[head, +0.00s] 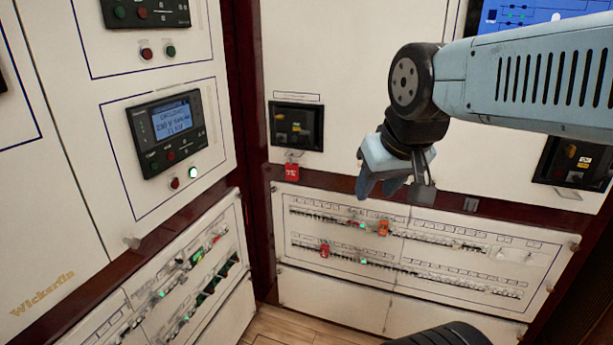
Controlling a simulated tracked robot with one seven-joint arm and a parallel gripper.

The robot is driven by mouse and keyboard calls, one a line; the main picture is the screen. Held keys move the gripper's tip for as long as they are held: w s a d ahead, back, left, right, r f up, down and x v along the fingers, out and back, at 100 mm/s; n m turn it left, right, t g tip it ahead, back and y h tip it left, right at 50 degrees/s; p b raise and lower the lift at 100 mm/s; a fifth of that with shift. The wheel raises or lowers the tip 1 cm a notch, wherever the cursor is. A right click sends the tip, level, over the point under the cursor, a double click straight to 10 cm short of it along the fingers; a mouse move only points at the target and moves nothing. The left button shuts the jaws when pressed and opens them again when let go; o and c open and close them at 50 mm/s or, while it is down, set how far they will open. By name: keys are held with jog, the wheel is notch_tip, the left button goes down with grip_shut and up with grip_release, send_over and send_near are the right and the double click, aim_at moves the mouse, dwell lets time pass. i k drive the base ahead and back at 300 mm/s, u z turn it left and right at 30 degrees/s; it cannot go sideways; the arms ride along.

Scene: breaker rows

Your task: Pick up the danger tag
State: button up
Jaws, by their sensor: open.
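A small red tag (292,172) with faint pale marks hangs below a dark recessed breaker unit (297,126) on the back cabinet, left of my gripper; its lettering is too small to read. My gripper (377,187) hangs from the arm with its fingers pointing down, in front of the back cabinet. It is open, and nothing shows between its fingers. A gap separates it from the red tag in the picture; the depth between them is hard to judge.
A lower panel (470,222) holds two breaker rows, with an orange piece (383,228) and a red piece (325,250) on them. The left cabinet has a lit display (171,119) and more breaker rows. Another dark unit (574,163) is at the right.

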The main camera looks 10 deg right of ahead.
aim_at(292, 170)
jog(key=z, duration=0.75)
jog(key=k, duration=0.95)
jog(key=z, duration=0.9)
jog(key=i, duration=1.05)
jog(key=u, duration=0.7)
jog(key=i, duration=0.85)
jog(key=u, duration=0.85)
jog(key=i, duration=0.45)
jog(key=u, duration=0.3)
jog(key=k, duration=0.9)
jog(key=u, duration=0.2)
jog(key=i, duration=0.55)
jog(key=u, duration=0.05)
